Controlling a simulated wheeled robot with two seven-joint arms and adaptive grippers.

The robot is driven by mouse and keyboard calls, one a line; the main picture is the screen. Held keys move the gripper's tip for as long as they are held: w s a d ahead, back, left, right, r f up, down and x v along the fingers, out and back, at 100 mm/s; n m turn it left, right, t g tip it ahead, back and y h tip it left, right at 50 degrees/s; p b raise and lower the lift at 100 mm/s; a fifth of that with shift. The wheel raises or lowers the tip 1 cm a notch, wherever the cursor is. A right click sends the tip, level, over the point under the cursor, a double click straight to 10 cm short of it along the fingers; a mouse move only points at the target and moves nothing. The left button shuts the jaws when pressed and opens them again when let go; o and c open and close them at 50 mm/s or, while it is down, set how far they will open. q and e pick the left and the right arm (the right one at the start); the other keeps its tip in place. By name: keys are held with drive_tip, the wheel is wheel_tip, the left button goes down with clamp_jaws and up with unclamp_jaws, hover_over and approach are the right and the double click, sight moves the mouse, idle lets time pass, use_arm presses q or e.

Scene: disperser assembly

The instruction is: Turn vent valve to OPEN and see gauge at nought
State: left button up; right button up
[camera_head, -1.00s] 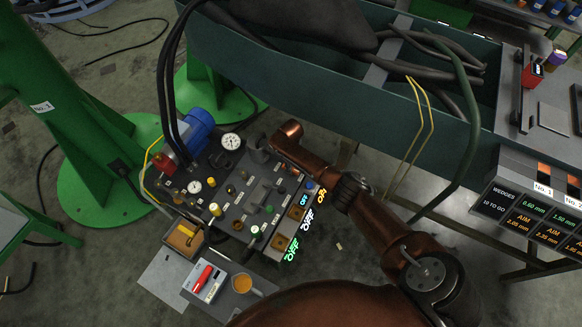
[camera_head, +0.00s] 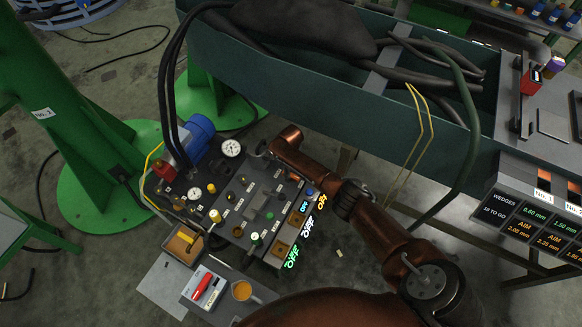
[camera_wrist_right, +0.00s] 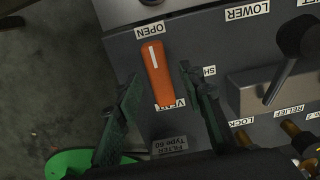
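The vent valve handle (camera_wrist_right: 157,74) is an orange bar with a white stripe at one end. In the right wrist view its striped end points toward the OPEN label (camera_wrist_right: 149,30); the SHUT label (camera_wrist_right: 209,71) is to its right, partly covered. My right gripper (camera_wrist_right: 160,73) is open, with one dark green finger on each side of the handle and gaps to it. In the head view the right gripper (camera_head: 262,148) is small at the panel's far edge, and the handle is hidden. A large white gauge (camera_head: 231,148) stands beside it; its reading is too small to tell. The left gripper is out of view.
The control panel (camera_head: 226,226) carries several knobs and a smaller gauge (camera_head: 194,193). Black hoses and a blue motor (camera_head: 197,131) stand at its left. A dark green trough (camera_head: 330,92) runs behind. A black lever (camera_wrist_right: 292,50) is right of the handle.

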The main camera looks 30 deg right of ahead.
wheel_tip(320, 180, up, 11)
drive_tip(key=shift+r, duration=0.2)
idle(0.6)
